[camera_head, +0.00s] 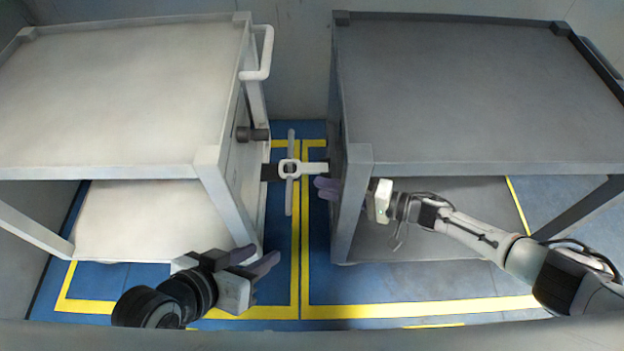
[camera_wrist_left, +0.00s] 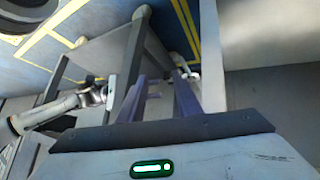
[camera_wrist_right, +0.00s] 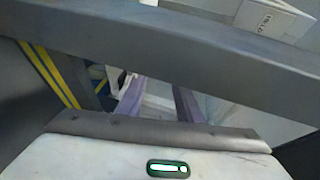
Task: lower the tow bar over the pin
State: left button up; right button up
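The white tow bar (camera_head: 312,167) spans the gap between the two carts and ends in a ring. A long grey rod (camera_head: 289,199) crosses the picture at the ring; the pin is not clearly distinguishable, so I cannot tell whether the ring is around it. A dark bracket (camera_head: 269,172) on the white cart meets the ring end. My right gripper (camera_head: 318,188) is beside the grey cart's near left post, just below the bar in the picture, its fingers apart. My left gripper (camera_head: 269,265) is open and empty by the white cart's near right leg, away from the bar.
The white cart (camera_head: 110,90) stands at left with a push handle (camera_head: 264,55) and a dark knob (camera_head: 252,134). The grey cart (camera_head: 470,90) stands at right; its frame crosses close in the right wrist view (camera_wrist_right: 160,50). Blue floor (camera_head: 316,270) with yellow lines lies open between them.

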pick_arm(q)
jog(key=shift+a+f+y+p, duration=0.3)
jog(key=shift+a+p, duration=0.1)
pick_arm(e)
jog(key=v, duration=0.4)
pick_arm(q)
jog(key=shift+s, duration=0.1)
